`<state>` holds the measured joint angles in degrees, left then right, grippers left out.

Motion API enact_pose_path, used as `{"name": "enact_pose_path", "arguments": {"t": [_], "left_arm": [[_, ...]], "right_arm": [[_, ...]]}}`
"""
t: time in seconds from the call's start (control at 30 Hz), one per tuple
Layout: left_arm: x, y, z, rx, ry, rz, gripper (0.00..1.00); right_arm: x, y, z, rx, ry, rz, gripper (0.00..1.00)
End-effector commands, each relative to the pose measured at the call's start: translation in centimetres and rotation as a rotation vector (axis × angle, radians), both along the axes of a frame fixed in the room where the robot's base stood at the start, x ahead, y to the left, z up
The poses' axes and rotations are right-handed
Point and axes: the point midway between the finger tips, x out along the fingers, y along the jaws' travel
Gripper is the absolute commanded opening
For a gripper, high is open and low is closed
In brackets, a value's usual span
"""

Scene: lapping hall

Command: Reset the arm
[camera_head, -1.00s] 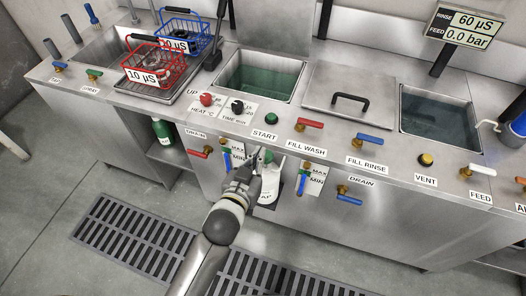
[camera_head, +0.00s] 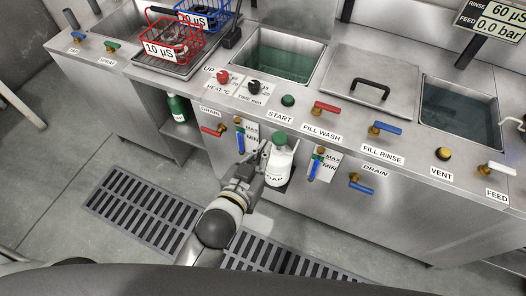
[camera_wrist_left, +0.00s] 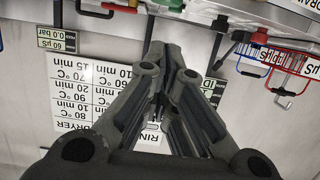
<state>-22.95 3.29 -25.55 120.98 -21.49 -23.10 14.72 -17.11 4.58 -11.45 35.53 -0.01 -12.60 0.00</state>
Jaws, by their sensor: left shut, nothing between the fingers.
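My left gripper (camera_head: 256,155) is in front of the steel bench, low in the head view, close beside a white bottle (camera_head: 279,163) with a green cap. In the left wrist view my left gripper (camera_wrist_left: 163,80) has its fingers together with nothing between them. The bottle stands at the bench front, to the right of the gripper; I cannot tell whether they touch. My right gripper is not in view.
The steel bench front carries red (camera_head: 327,107) and blue (camera_head: 387,127) handles, knobs and labelled valves. A red basket (camera_head: 172,42) and a blue basket (camera_head: 205,14) stand at the back left. Floor grates (camera_head: 140,213) lie below.

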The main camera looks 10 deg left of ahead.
Motion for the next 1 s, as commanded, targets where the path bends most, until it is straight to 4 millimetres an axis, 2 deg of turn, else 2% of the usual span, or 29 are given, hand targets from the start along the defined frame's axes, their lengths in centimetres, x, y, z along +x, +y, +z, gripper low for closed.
{"name": "enact_pose_path", "arguments": {"t": [0.43,0.57,0.67,0.77,0.8,0.87,0.9,1.0], "left_arm": [[0.0,0.0,0.0,0.000,0.000,0.000,0.00],[0.0,0.0,-1.7,0.014,0.027,-0.002,0.00],[-0.3,0.3,-6.1,0.046,0.096,-0.009,0.00],[-1.2,1.1,-12.6,0.094,0.205,-0.014,0.00],[-1.8,1.6,-15.5,0.114,0.252,-0.015,0.00],[-2.9,2.5,-19.6,0.141,0.324,-0.015,0.00],[-3.9,3.2,-22.2,0.158,0.372,-0.015,0.00],[-6.8,5.2,-28.5,0.198,0.493,-0.010,0.00]], "right_arm": [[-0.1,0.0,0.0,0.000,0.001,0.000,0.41],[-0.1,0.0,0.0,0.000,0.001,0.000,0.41],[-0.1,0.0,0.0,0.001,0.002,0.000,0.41],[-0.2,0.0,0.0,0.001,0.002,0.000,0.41],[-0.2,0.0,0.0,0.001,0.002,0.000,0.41],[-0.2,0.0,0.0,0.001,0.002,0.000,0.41],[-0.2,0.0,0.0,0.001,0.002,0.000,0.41],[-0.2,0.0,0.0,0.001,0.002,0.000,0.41]]}}
